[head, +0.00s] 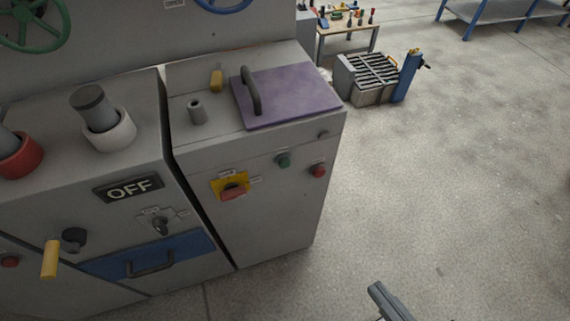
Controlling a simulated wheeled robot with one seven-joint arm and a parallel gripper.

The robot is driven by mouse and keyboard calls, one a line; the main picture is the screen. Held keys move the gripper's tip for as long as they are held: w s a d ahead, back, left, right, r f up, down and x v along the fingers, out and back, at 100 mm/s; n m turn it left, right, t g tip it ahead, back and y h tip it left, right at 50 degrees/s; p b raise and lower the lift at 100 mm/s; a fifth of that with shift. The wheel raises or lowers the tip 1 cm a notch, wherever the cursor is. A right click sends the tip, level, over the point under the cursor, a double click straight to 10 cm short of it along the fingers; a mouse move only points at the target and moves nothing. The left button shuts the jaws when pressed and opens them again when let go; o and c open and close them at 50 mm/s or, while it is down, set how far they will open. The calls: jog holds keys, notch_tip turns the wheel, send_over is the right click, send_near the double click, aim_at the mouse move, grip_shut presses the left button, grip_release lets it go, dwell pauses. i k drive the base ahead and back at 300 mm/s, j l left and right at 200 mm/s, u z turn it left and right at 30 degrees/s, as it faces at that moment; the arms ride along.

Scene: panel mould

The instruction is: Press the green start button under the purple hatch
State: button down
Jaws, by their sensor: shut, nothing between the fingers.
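The purple hatch (291,94) lies closed on top of the right grey cabinet, with a dark handle (251,91) on its left side. The green button (284,160) is on the cabinet's front face below the hatch. A red button (318,170) is to its right and a little lower. My gripper (377,290) shows only in part at the bottom edge, right of centre. It is shut and empty, over the floor and apart from the cabinet. The rest of it is cut off by the frame.
A red switch (233,190) on a yellow plate sits left of the green button. The left cabinet has an OFF sign (129,188), a blue drawer (190,252) and a yellow-handled lever (50,258). The floor (450,190) right of the cabinets is clear.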

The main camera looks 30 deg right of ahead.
aim_at(284, 163)
jog(key=k+l+z, duration=0.1)
jog(key=l+z, duration=0.6)
jog(key=k+j, duration=0.05)
